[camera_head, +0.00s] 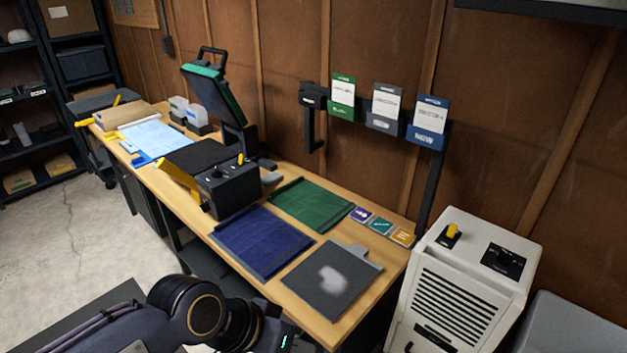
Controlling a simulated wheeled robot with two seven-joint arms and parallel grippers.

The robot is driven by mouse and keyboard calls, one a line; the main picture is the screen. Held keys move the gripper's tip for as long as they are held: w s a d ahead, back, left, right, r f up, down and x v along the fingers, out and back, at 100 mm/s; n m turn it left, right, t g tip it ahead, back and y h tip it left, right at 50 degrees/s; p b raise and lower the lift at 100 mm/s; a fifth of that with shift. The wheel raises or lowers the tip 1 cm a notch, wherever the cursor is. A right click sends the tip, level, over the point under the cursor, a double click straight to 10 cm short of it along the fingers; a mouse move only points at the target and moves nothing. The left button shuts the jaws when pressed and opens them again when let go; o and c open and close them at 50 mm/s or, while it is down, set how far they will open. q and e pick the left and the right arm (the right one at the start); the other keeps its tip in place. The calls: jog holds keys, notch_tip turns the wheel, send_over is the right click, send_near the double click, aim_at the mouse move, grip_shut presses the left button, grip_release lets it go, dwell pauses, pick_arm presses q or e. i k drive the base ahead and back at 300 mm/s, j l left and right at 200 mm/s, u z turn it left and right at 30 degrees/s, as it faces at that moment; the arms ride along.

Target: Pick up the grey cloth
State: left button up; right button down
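The grey cloth (313,299) is a flat dark grey square with a paler, blurred patch in its middle. It lies near the front edge of the wooden workbench (223,236), at its near right end, with a small tab at its back edge. My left arm comes in from the bottom left, and its gripper (287,342) is only partly in view at the bottom edge. It appears in front of the bench, apart from the cloth. Its fingers cannot be made out. My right gripper is out of view.
A blue cloth (260,241) and a green cloth (311,205) lie beside the grey one. Small coloured cards (381,226) lie behind it. A white machine (463,283) stands at the bench's right end. A black press (222,185) stands farther left.

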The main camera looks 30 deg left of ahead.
aim_at(273, 178)
jog(key=i+j+z, duration=0.1)
jog(key=j+z, duration=0.3)
jog(key=j, duration=0.25)
jog(key=j+z, duration=0.45)
jog(key=j, duration=0.25)
jog(key=k+j, duration=0.1)
jog(key=j, duration=0.85)
jog(key=k+j, duration=0.1)
jog(key=j, duration=1.75)
jog(key=k, duration=0.05)
